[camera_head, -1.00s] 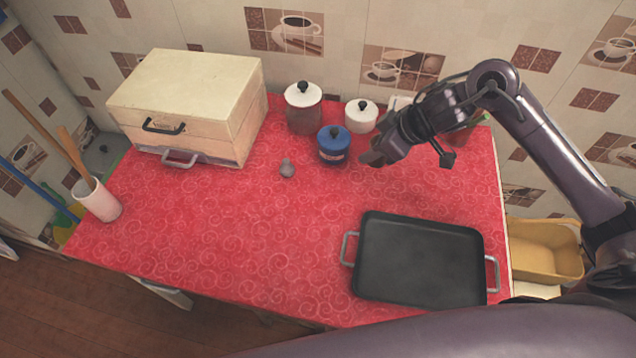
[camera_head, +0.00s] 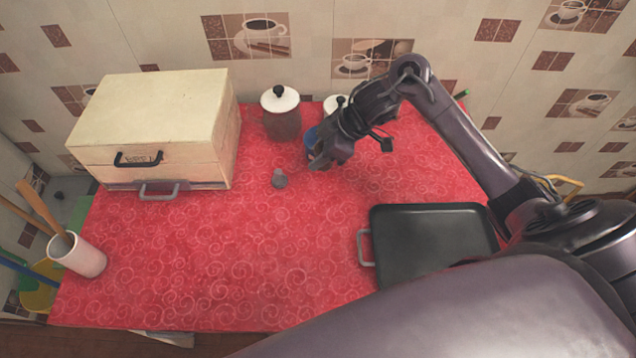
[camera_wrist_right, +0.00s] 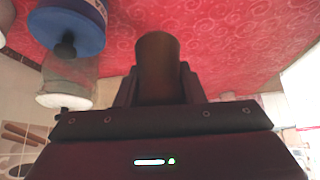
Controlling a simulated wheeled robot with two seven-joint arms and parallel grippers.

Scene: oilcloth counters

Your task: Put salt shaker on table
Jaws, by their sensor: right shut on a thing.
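My right gripper (camera_head: 326,160) is above the red table (camera_head: 200,255), in front of the blue-lidded jar (camera_head: 311,138), which it partly hides. In the right wrist view its fingers are shut on a dark brown cylinder (camera_wrist_right: 157,65). I cannot tell for sure whether this cylinder is the salt shaker; the head view hardly shows it. The blue jar also shows in the right wrist view (camera_wrist_right: 85,22). My left gripper is not in view.
A cream box (camera_head: 160,120) stands at the back left, with a white-lidded jar (camera_head: 281,115) beside it. A white cup with wooden utensils (camera_head: 78,257) is at the left edge. A black pan (camera_head: 430,240) lies at right. The table's front middle is clear.

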